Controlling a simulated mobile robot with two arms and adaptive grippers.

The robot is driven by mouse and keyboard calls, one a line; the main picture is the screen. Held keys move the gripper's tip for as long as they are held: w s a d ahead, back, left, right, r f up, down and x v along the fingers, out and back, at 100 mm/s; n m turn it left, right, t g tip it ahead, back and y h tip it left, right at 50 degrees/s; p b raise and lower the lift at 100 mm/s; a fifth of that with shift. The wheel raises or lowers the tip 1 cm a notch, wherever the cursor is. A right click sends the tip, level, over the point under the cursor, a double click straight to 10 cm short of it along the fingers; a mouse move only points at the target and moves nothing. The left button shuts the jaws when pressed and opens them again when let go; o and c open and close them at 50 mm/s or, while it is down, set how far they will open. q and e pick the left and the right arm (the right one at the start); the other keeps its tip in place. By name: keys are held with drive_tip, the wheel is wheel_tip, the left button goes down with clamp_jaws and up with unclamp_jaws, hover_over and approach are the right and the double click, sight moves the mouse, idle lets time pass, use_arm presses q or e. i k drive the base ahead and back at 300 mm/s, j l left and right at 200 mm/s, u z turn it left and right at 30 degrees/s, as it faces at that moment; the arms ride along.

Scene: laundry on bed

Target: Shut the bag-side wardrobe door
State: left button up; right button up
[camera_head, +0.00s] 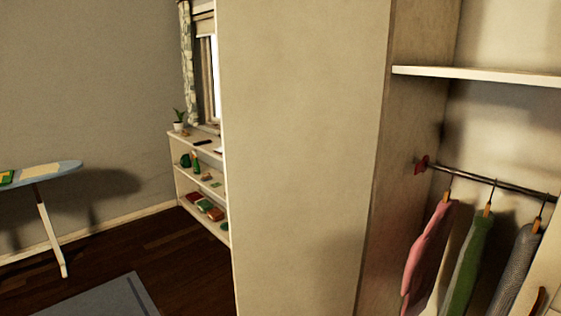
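The wardrobe's open interior fills the right of the head view, with its pale back wall and darker inner side wall (418,95) showing. A broad, pale upright panel (300,150) stands just left of the interior. I cannot tell for sure whether it is the open door or the wardrobe's outer side. No handle shows on it. No bag is in view. Neither of my grippers is in view.
Pink (427,255), green (468,265) and grey (515,265) garments hang from a rail (490,182) below a shelf (480,75). A low shelf unit (205,205) stands behind the panel. An ironing board (50,172) is at left. Dark floor and a rug (95,298) lie between.

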sight(300, 85)
drive_tip(key=z, duration=0.95)
drive_tip(key=i+j+z, duration=0.1)
drive_tip(key=j+z, duration=0.3)
drive_tip(key=j, duration=0.2)
drive_tip(key=j+z, duration=0.4)
drive_tip(key=j, duration=0.15)
drive_tip(key=j+z, duration=0.35)
drive_tip(key=j, duration=0.25)
drive_tip(key=k+j+z, duration=0.2)
drive_tip(key=j+z, duration=0.2)
drive_tip(key=j, duration=0.15)
drive_tip(key=k+j, duration=0.15)
drive_tip(key=j, duration=0.25)
drive_tip(key=k+j, duration=0.1)
drive_tip(key=j, duration=0.35)
drive_tip(key=k+j, duration=0.15)
drive_tip(key=j, duration=0.25)
drive_tip(key=k+j+z, duration=0.1)
drive_tip(key=j, duration=0.3)
